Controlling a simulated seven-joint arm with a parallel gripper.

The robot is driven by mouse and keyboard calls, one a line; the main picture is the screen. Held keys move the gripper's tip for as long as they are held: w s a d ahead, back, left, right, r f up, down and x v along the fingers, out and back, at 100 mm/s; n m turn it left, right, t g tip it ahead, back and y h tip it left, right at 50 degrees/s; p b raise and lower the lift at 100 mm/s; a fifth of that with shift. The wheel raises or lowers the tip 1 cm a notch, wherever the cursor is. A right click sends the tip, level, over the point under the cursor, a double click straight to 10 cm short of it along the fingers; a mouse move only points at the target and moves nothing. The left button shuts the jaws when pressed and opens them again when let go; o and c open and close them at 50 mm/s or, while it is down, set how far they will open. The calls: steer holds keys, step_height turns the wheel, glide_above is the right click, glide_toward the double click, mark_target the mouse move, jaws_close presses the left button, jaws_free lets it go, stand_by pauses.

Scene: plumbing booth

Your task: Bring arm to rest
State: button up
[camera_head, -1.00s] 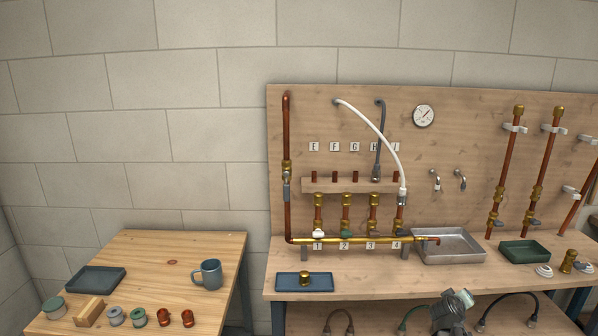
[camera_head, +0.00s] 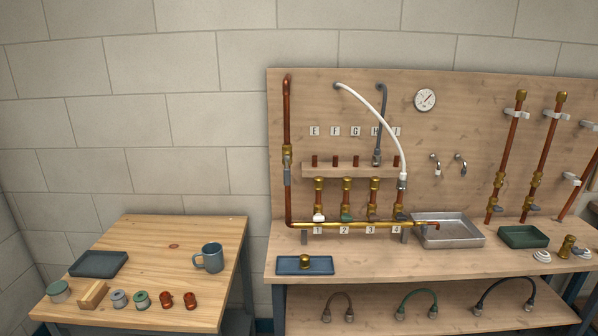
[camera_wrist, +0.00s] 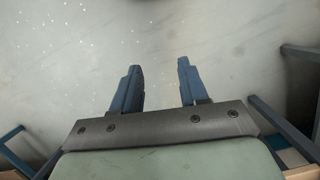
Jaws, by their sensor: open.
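My gripper (camera_wrist: 158,85) shows in the wrist view with its two blue fingers apart and nothing between them. It points at a pale speckled floor (camera_wrist: 225,50). In the head view no part of my arm or gripper shows now.
A workbench (camera_head: 380,262) with copper pipes and a brass manifold (camera_head: 350,224) stands at the right. A wooden table (camera_head: 165,245) with a mug (camera_head: 210,258) and a dark tray (camera_head: 98,264) is at the left. In the wrist view, blue frame legs (camera_wrist: 285,130) flank my gripper.

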steer(key=s+a+f+n+g, duration=0.1)
steer(key=s+a+f, duration=0.3)
steer(key=s, duration=0.4)
steer(key=s+a+f+n+g, duration=0.1)
steer(key=s+a+f, duration=0.3)
steer(key=s, duration=0.5)
steer(key=shift+s+a+f+g, duration=0.2)
steer(key=shift+f+g, duration=0.15)
steer(key=shift+g, duration=0.55)
